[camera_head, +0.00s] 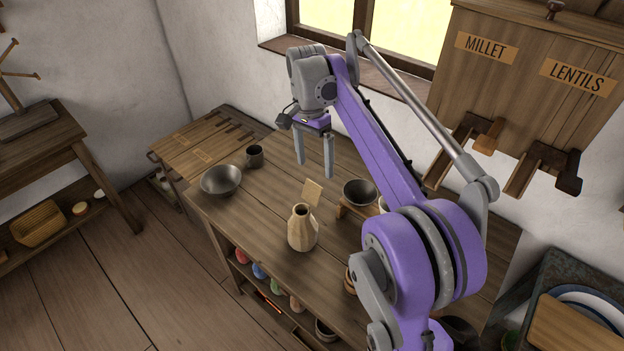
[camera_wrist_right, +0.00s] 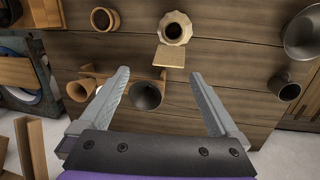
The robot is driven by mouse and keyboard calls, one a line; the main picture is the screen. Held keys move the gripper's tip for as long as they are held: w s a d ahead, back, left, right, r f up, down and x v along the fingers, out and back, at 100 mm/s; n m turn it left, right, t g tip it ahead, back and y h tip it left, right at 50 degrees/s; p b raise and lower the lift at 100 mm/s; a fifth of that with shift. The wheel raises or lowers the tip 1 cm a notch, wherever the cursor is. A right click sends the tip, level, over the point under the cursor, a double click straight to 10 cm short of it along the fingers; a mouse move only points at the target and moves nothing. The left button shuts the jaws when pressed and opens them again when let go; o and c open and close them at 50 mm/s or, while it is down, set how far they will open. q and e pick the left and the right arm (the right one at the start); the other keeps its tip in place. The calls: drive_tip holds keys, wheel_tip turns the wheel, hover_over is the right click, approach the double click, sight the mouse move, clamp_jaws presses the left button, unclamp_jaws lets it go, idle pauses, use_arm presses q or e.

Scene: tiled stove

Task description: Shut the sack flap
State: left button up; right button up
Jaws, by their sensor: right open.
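A pale, faceted sack (camera_head: 302,232) stands upright on the wooden table, its round dark mouth open at the top. Its square tan flap (camera_head: 313,191) stands up and leans away from the mouth, on the window side. My right gripper (camera_head: 315,168) is open and empty, pointing down above the table, beyond the flap. In the right wrist view the sack (camera_wrist_right: 174,28) and flap (camera_wrist_right: 170,57) lie ahead of the open fingertips (camera_wrist_right: 159,73), with the flap nearer. No contact shows. My left gripper is not in view.
A dark funnel (camera_head: 360,191) sits in a wooden stand right of the flap, also below the fingers in the wrist view (camera_wrist_right: 147,96). A metal bowl (camera_head: 221,180) and dark cup (camera_head: 254,156) stand left. The table between cup and sack is clear.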

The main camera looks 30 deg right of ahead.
sight(314, 183)
drive_tip(key=w+d+r+y, duration=0.1)
drive_tip(key=d+r+y, duration=0.1)
drive_tip(key=d+y, duration=0.2)
drive_tip(key=shift+n+t, duration=0.3)
drive_tip(key=shift+t, duration=0.1)
drive_tip(key=x, duration=1.1)
drive_tip(key=shift+w+b, duration=0.1)
drive_tip(key=shift+b, duration=0.3)
drive_tip(key=c, duration=1.4)
